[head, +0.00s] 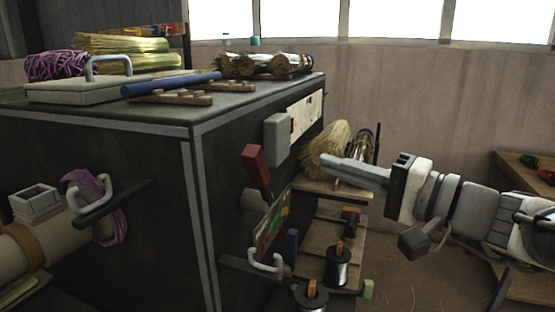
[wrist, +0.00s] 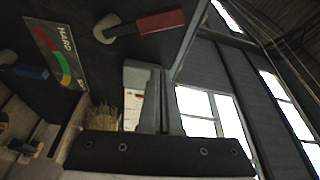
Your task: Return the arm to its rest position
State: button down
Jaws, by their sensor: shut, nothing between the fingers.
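My gripper (head: 328,163) is on the right side of the head view, with its long grey fingers together and pointing left. Nothing is between them. It is held in the air in front of the shelf, to the right of the dark machine cabinet (head: 100,200). The straw broom head (head: 328,148) shows just behind the fingertips; I cannot tell the gap. In the wrist view the closed fingers (wrist: 162,75) rise from the dark gripper body at the bottom. My arm stretches in from the right edge.
The cabinet's side carries a red lever (head: 255,166), a grey box (head: 277,138), a coloured gauge (head: 270,230) and a white handle (head: 266,263). Wire spools (head: 338,268) stand below on the wooden shelf. A workbench (head: 515,175) stands at right. Floor between shelf and bench looks clear.

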jog(key=s+a+f+n+g+h, duration=0.2)
jog(key=s+a+f+g, duration=0.15)
jog(key=f, duration=0.25)
jog(key=s+a+f+n+g+h, duration=0.1)
jog(key=s+a+f+g+h, duration=0.15)
jog(key=s+f, duration=0.35)
jog(key=s+d+f+n+h, duration=0.3)
jog(key=d+f+h, duration=0.3)
jog(key=d+h, duration=0.3)
notch_tip(320, 180, up, 25)
jog(key=d+p, duration=0.1)
jog(key=p, duration=2.3)
jog(key=shift+f+n+p, duration=0.2)
jog(key=shift+n+p, duration=0.1)
jog(key=shift+p, duration=0.05)
jog(key=shift+s, duration=0.1)
